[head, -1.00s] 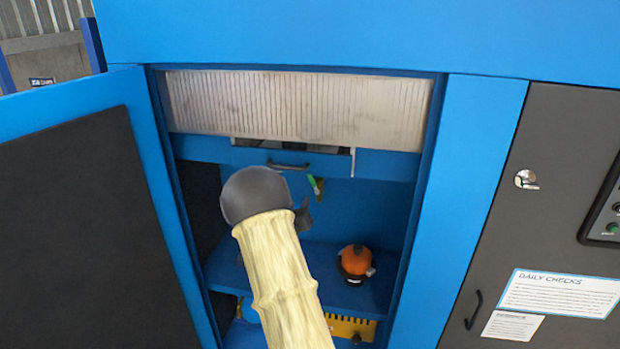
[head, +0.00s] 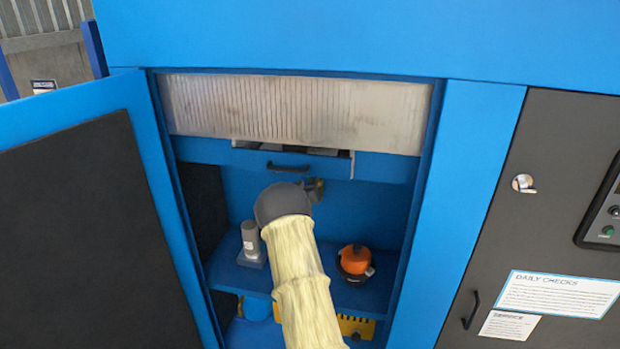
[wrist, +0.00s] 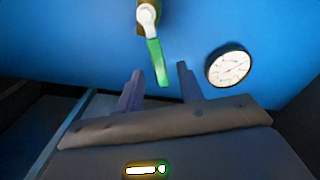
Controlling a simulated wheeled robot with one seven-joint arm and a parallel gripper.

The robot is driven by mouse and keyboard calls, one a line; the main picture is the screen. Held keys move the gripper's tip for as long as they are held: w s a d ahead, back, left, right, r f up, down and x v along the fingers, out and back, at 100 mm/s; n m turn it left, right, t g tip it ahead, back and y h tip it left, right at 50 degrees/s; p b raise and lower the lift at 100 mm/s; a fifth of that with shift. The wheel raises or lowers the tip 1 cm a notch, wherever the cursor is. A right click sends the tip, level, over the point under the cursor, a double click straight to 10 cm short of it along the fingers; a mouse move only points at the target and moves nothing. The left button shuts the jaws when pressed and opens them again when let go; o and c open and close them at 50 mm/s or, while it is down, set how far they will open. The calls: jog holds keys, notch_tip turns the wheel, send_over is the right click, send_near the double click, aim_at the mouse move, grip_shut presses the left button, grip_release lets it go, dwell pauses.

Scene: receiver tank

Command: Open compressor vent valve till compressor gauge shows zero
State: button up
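In the wrist view a green lever handle (wrist: 156,62) hangs down from a pale valve pivot (wrist: 147,15) on the blue back panel. A round white gauge (wrist: 229,66) with a black rim is to its right; its reading is too small to tell. My gripper (wrist: 158,82) has its two fingers apart, with the lower end of the green handle appearing between them; I cannot tell whether they touch it. In the head view my gripper (head: 313,188) is partly hidden by my wrist, inside the open cabinet below the drawer-like panel. The handle and gauge are hidden there.
An orange round-topped part (head: 355,260) and a grey cylinder (head: 249,238) stand on the blue shelf (head: 345,296). A panel with a black handle (head: 288,166) hangs above my gripper. The open door (head: 90,200) is at left, the cabinet post (head: 455,220) at right.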

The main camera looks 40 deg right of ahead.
aim_at(310, 178)
jog(key=shift+x, duration=1.9)
grip_shut()
